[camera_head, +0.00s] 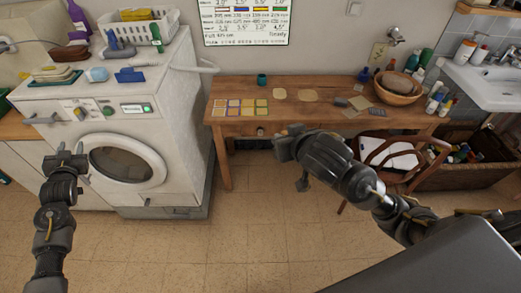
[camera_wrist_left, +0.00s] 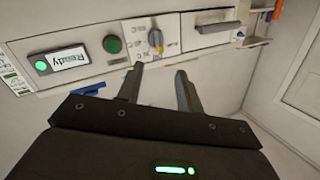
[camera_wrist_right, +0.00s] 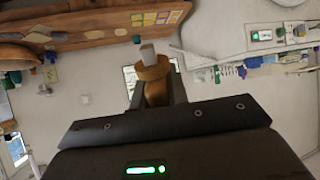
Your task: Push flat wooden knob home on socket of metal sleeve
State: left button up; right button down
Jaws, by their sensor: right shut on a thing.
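My right gripper (camera_head: 284,147) is shut on a wooden piece (camera_wrist_right: 152,73), seen in the right wrist view. It has a round brown collar, a narrower wooden part between the fingers and a pale grey block-like tip (camera_wrist_right: 147,54). I take it for the wooden knob; it cannot be made out in the head view. My left gripper (camera_head: 66,161) is open and empty in front of the washing machine (camera_head: 130,135). In the left wrist view its spread fingers (camera_wrist_left: 161,85) point at the control panel with a grey dial (camera_wrist_left: 155,38). I cannot identify the metal sleeve.
The wooden table (camera_head: 240,117) at the back holds coloured cards, pale round pieces and a wooden bowl (camera_head: 398,85). A chair (camera_head: 395,155) and a wicker hamper (camera_head: 465,180) stand at the right. The floor (camera_head: 185,245) between my arms is clear.

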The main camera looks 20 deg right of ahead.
pick_arm(q)
notch_tip(320, 180, up, 11)
jog(key=w+t, duration=0.1)
jog(key=t, duration=0.1)
jog(key=shift+w+a+r, duration=0.15)
jog(key=shift+w+a, duration=0.2)
jog(key=shift+w, duration=0.05)
